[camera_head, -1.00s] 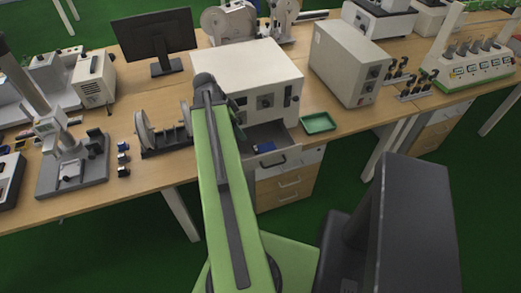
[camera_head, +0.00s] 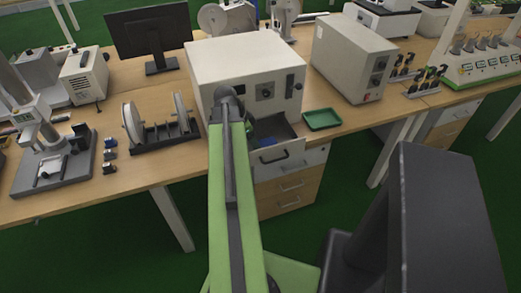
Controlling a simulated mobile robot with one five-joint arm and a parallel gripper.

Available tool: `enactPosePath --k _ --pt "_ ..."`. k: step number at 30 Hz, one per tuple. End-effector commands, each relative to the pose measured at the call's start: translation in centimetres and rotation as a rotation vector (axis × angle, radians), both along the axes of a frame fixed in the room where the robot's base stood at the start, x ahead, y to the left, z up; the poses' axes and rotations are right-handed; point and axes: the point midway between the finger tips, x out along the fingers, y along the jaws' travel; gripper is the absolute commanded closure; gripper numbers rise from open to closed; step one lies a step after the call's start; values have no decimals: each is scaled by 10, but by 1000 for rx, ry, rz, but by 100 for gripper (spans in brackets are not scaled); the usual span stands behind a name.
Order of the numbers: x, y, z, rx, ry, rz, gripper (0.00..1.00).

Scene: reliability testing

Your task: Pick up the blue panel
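A beige box instrument (camera_head: 240,68) stands on the wooden table behind the drawer. A green tray (camera_head: 321,119) sits right of the drawer. A second beige box (camera_head: 350,60) is further right. A rack with two discs (camera_head: 160,130) stands left of my arm.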

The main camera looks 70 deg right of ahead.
Motion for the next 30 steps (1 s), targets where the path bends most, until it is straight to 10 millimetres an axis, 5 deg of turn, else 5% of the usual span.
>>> enactPosePath --k 8,22,30 --pt "-2 -1 -6 0 0 0 32" --pt "-1 -1 -6 0 0 1 93" --pt "-1 -1 -4 0 0 1 94"
